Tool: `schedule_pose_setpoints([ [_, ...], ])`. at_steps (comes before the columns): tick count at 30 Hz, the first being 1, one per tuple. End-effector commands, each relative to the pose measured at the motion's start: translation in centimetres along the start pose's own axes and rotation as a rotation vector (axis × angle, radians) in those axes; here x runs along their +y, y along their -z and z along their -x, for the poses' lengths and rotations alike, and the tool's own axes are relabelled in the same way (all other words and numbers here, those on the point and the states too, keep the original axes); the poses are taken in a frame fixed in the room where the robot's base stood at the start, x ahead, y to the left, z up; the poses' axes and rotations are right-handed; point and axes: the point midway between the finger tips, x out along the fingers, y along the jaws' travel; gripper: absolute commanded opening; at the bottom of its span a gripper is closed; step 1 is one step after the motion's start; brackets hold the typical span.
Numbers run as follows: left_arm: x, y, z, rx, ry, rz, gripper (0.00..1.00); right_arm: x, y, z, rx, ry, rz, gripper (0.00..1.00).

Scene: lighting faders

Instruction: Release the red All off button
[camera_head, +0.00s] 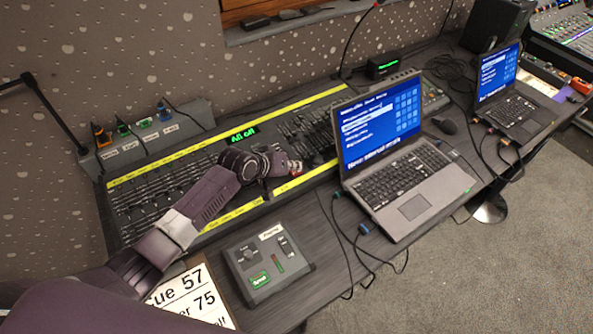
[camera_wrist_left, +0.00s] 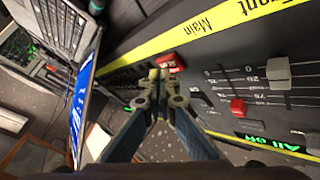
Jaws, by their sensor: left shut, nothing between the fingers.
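The red button (camera_wrist_left: 172,63) with white lettering, too small to read, sits on the dark console panel beside the yellow strip in the left wrist view. My left gripper (camera_wrist_left: 158,74) is shut and empty, its fingertips right at the button's left edge. I cannot tell whether they touch it. In the head view my left gripper (camera_head: 292,166) is low over the console, with a small red patch (camera_head: 298,174) beside its tips. A green "All off" display (camera_head: 242,134) is lit behind the gripper. My right gripper is not in view.
A red fader cap (camera_wrist_left: 238,107) and a grey fader cap (camera_wrist_left: 279,72) stand close by on the panel. An open laptop (camera_head: 408,180) is close to the right of the gripper. A small grey control box (camera_head: 267,262) lies in front of the console.

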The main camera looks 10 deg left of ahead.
Motion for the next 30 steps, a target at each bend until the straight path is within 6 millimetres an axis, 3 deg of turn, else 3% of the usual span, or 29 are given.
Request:
schedule_pose_setpoints([
  [21,-0.3,-0.4,-0.4,0.000,0.000,0.001,0.00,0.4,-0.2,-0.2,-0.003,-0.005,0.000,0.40],
  [30,0.2,0.2,0.3,0.000,0.000,0.001,0.00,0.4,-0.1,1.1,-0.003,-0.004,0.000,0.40],
])
